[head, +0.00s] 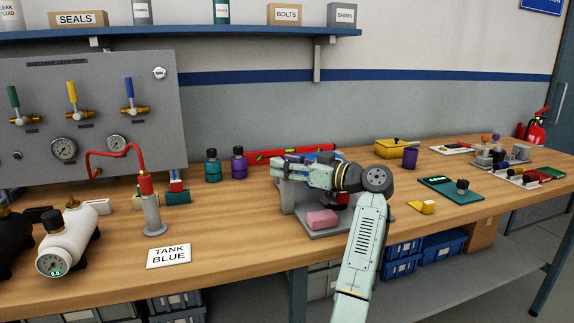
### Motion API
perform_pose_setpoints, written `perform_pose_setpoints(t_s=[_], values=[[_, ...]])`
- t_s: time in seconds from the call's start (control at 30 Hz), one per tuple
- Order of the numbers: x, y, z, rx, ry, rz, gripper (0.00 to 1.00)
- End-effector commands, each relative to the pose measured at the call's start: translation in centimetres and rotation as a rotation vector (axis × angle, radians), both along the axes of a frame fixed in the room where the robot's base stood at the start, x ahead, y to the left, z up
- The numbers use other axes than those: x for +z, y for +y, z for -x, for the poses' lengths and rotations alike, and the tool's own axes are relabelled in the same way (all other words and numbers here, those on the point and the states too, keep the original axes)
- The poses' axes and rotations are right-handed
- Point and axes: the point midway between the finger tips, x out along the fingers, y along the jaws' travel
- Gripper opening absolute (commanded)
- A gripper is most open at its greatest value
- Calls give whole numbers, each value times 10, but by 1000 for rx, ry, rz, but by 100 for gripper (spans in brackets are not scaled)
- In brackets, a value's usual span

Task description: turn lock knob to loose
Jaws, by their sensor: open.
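My arm reaches in from the bottom and bends left over the middle of the bench. My gripper (287,167) points left, just above a grey fixture (288,196) on a grey base plate. Its fingertips are small and partly merge with the fixture behind, and I see nothing held between them. A pink block (322,218) sits at the front of that fixture. I cannot make out a lock knob for certain; my wrist hides part of the fixture. A small dark knob (462,184) stands on a teal device at the right, apart from my gripper.
The wooden bench (230,235) is clear at front centre. A gauge panel (85,110) is behind.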

Motion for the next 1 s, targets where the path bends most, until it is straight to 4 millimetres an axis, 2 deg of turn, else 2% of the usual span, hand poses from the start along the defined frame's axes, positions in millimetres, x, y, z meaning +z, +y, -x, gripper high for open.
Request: perform_pose_setpoints(t_s=[0.17, 0.6, 0.8, 1.0], values=[[0, -13, 6, -2, -1, -1, 50], [0, -87, 51, -3, -1, -1, 50], [0, -102, 60, -1, 0, 0, 50], [0, -103, 61, 0, 0, 0, 50]])
